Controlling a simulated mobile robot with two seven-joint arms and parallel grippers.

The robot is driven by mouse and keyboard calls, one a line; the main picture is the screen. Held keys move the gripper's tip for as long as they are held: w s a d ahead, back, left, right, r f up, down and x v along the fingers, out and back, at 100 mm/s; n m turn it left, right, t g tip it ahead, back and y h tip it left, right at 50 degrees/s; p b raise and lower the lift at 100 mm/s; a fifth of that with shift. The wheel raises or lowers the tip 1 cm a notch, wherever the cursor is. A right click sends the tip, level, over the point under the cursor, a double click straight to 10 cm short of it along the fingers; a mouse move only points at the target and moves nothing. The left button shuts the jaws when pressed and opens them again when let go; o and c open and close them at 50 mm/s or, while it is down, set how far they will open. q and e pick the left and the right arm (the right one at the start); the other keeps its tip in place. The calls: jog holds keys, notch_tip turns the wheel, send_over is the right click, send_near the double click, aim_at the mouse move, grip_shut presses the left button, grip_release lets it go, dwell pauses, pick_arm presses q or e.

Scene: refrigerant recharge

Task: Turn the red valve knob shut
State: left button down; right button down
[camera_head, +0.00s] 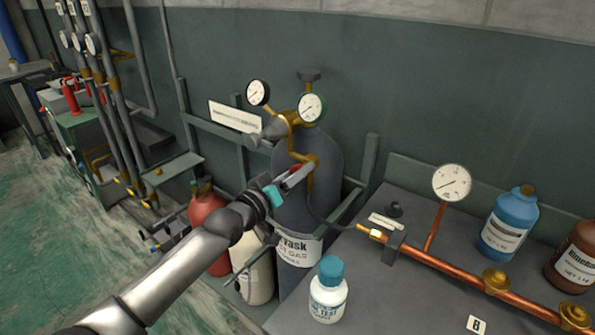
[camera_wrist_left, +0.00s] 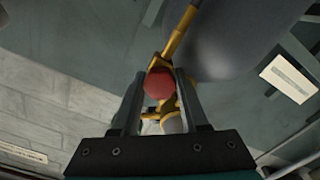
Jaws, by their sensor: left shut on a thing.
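The red valve knob (camera_wrist_left: 159,84) sits between the two fingers of my left gripper (camera_wrist_left: 158,88) in the left wrist view. The knob is on a brass fitting. In the head view, my left gripper (camera_head: 290,180) reaches the brass pipework in front of the large grey gas cylinder (camera_head: 318,215). Only a small red part of the knob (camera_head: 296,168) shows there, beside the fingers. The left gripper is shut on the knob. My right gripper is in neither view.
A table (camera_head: 285,318) at right holds a white bottle (camera_head: 328,290), a blue bottle (camera_head: 508,224) and a copper pipe (camera_head: 455,278) with a gauge. A red cylinder (camera_head: 207,228) stands left.

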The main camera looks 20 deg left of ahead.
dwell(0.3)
pick_arm(q)
jog(key=shift+c, duration=2.1)
grip_release()
jog(key=p+v, duration=0.2)
jog(key=v, duration=1.3)
jog(key=shift+s+p, duration=0.15)
jog(key=shift+p, duration=0.15)
